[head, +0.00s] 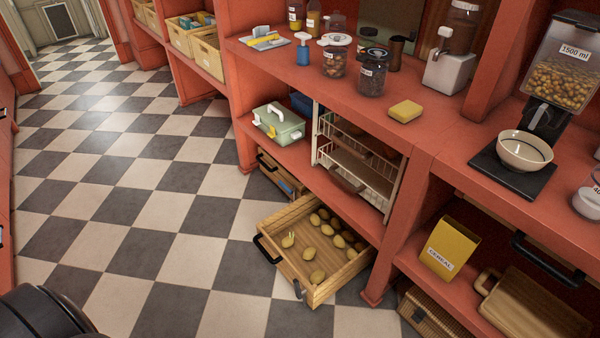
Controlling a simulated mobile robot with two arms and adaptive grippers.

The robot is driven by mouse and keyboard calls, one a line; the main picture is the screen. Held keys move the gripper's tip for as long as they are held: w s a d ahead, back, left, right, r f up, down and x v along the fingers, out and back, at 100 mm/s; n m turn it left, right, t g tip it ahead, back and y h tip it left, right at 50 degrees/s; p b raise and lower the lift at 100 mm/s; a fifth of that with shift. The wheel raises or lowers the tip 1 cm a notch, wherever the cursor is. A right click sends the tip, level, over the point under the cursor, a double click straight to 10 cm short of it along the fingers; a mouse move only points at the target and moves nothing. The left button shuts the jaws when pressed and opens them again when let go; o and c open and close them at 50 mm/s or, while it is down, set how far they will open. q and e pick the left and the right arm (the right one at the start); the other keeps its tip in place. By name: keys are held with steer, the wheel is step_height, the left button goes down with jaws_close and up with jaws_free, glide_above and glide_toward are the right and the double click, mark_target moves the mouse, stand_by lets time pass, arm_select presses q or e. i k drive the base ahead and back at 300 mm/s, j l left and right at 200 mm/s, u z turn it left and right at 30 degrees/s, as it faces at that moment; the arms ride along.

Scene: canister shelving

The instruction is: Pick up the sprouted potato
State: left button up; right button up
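Neither of my grippers shows in the head view.
Red shelving (437,134) runs along the right, with jars, a scale with a bowl (524,151) and a dispenser on its counter. A yellow cereal box (450,248) stands on a lower shelf. The checkered floor (130,215) left of the drawer is clear.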

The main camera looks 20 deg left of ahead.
mark_target(289, 240)
steer(key=u, duration=0.95)
